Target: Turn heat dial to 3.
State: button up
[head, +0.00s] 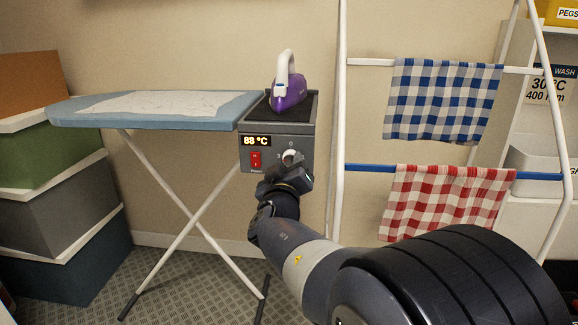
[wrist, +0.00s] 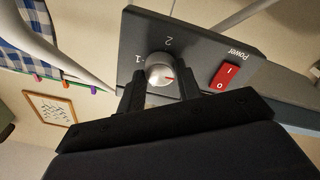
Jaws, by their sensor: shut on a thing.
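The heat dial (head: 290,157) is a pale round knob on the front of the grey iron station (head: 305,128). My gripper (head: 288,170) is shut on the dial, with one finger on each side of it. In the wrist view, the dial (wrist: 159,70) sits between the fingertips of my gripper (wrist: 160,84). The 3 is not visible in the wrist view. The display (head: 257,141) reads 88 °C.
A red power switch (head: 256,159) is left of the dial. A purple iron (head: 290,92) stands on the station, at the right end of the ironing board (head: 70,112). A drying rack (head: 340,120) with checked cloths stands close on the right. Stacked boxes (head: 60,200) are at left.

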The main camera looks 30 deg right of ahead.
jog(key=o, duration=1)
jog(key=shift+p+v, duration=0.8)
jog(key=shift+v, duration=4.6)
jog(key=b+x, duration=0.1)
jog(key=x, duration=1)
jog(key=shift+b, duration=0.3)
jog(key=shift+s, duration=0.1)
